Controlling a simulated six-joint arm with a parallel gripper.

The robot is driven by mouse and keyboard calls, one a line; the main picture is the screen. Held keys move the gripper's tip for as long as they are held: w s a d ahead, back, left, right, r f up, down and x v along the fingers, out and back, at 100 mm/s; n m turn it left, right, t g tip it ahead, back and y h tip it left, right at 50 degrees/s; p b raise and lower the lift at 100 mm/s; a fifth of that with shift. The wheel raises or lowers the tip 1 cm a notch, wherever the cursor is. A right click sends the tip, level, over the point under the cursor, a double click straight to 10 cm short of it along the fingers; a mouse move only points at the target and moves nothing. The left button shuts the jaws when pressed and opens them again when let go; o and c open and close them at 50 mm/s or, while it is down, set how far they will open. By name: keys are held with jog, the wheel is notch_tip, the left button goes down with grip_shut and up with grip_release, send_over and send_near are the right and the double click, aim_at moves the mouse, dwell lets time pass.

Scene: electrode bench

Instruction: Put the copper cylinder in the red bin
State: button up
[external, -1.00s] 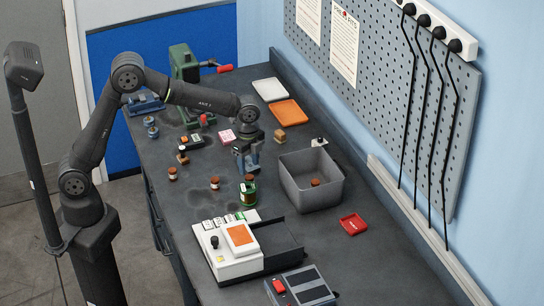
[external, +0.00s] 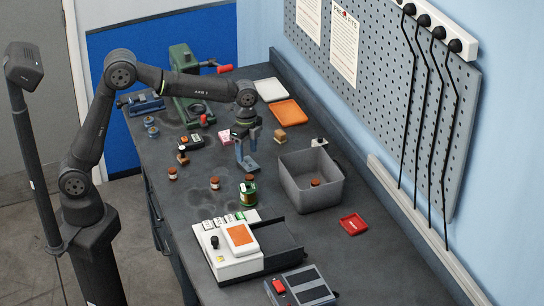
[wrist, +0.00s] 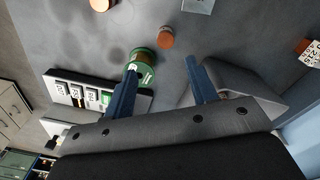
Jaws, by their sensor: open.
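Several small copper-brown pieces are in view, and I cannot tell which is the copper cylinder. One (external: 315,182) lies inside the grey bin (external: 305,196). Others stand on the bench: one at centre (external: 214,183) and one farther left (external: 172,174). A round brown top also shows in the wrist view (wrist: 166,38). The only red container I see is a shallow red tray (external: 353,224), right of the grey bin. My gripper (external: 247,165) is open and empty above the bench, left of the grey bin; its spread fingers show in the wrist view (wrist: 163,78).
Orange (external: 287,112) and white (external: 270,90) trays lie at the back. The pegboard wall bounds the right side. Dark bench around the red tray is clear.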

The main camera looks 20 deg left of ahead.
jog(key=s+a+f+n+g+h, duration=0.2)
jog(key=s+a+f+n+g, duration=0.15)
jog(key=n, duration=0.45)
jog(key=n+t+h, duration=0.4)
jog(key=n+h, duration=0.7)
jog(key=n, duration=1.8)
send_near(250, 176)
jog(key=shift+g, duration=0.25)
jog(key=v, duration=0.5)
jog(key=shift+s+f, duration=0.1)
jog(key=shift+s, duration=0.1)
jog(key=shift+w+a+n, duration=0.2)
jog(key=shift+a+n, duration=0.1)
jog(key=shift+n, duration=0.3)
jog(key=shift+f+n, duration=0.1)
jog(key=shift+n, duration=0.2)
jog(key=x, duration=1.1)
jog(key=shift+w+d, duration=0.3)
jog(key=shift+d, duration=0.05)
jog(key=shift+x, duration=2.8)
jog(key=shift+s, duration=0.15)
grip_shut()
